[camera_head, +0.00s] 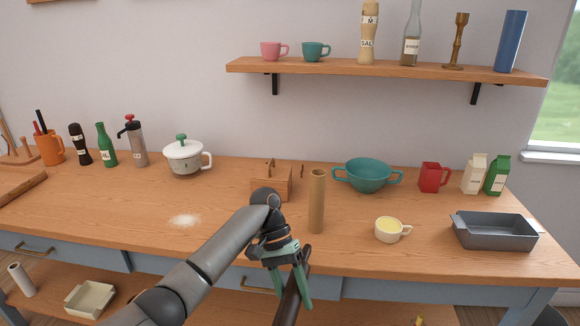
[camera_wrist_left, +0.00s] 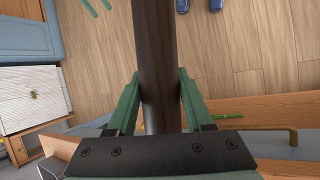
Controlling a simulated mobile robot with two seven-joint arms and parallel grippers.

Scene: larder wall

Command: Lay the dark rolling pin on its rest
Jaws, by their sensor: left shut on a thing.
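The dark brown rolling pin (camera_head: 289,303) is in my left gripper (camera_head: 292,276), which is shut around it in front of the worktop's front edge. In the head view the pin slants down out of the frame, partly hidden by the green fingers. The left wrist view shows the dark pin (camera_wrist_left: 156,60) running between the two fingers (camera_wrist_left: 160,102). A wooden stand (camera_head: 271,183) with upright pieces, which looks like the rest, is on the worktop behind my left wrist. My wrist hides part of it. My right gripper is not seen in the head view.
A tall light-wood cylinder (camera_head: 317,203) stands just right of the stand. The worktop (camera_head: 120,210) is largely clear there.

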